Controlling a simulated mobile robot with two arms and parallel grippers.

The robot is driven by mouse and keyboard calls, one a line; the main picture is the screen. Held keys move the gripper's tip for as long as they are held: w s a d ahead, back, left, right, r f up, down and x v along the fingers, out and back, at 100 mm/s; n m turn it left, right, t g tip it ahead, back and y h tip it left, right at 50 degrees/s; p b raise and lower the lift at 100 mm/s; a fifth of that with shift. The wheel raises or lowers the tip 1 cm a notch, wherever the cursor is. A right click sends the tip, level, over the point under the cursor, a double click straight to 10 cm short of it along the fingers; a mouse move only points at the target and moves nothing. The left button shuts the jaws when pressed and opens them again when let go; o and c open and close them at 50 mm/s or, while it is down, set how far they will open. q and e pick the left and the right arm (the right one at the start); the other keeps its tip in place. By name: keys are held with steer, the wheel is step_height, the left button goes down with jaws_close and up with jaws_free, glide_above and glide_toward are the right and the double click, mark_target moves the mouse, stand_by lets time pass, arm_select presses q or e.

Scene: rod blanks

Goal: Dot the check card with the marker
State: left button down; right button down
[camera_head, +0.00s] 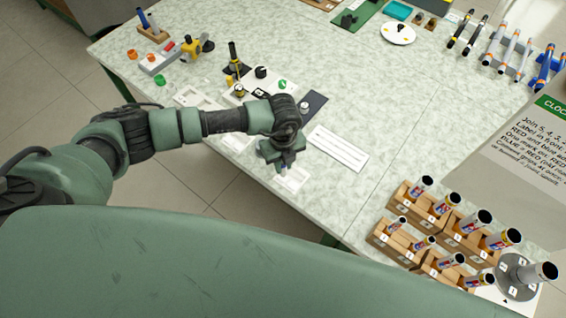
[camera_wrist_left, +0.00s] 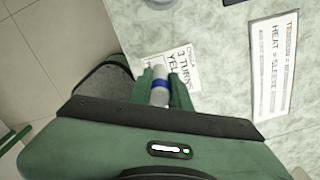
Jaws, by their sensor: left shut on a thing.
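The check card (camera_head: 292,179) is a small white card lying on the table near its front edge. In the left wrist view the card (camera_wrist_left: 184,66) shows printed text, including "3 TURNS", and is partly covered by my gripper. My left gripper (camera_head: 283,163) is over the card's upper part. In the left wrist view my left gripper (camera_wrist_left: 160,88) is shut on the marker (camera_wrist_left: 160,84), a pale grey cylinder with a blue band. The marker's tip is hidden, so I cannot tell whether it touches the card. My right gripper is not in view.
A white text card (camera_head: 338,149) lies right of the gripper, beside a dark pad (camera_head: 313,103). Wooden racks (camera_head: 396,240) with labelled tubes stand front right. Small tools (camera_head: 190,48) and fixtures stand back left. The table's middle right is clear.

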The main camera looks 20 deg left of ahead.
arm_select(q)
steer(key=shift+f, duration=0.25)
stand_by(0.6)
steer(key=shift+r, duration=0.1)
steer(key=shift+r+p, duration=3)
steer(key=shift+r, duration=0.95)
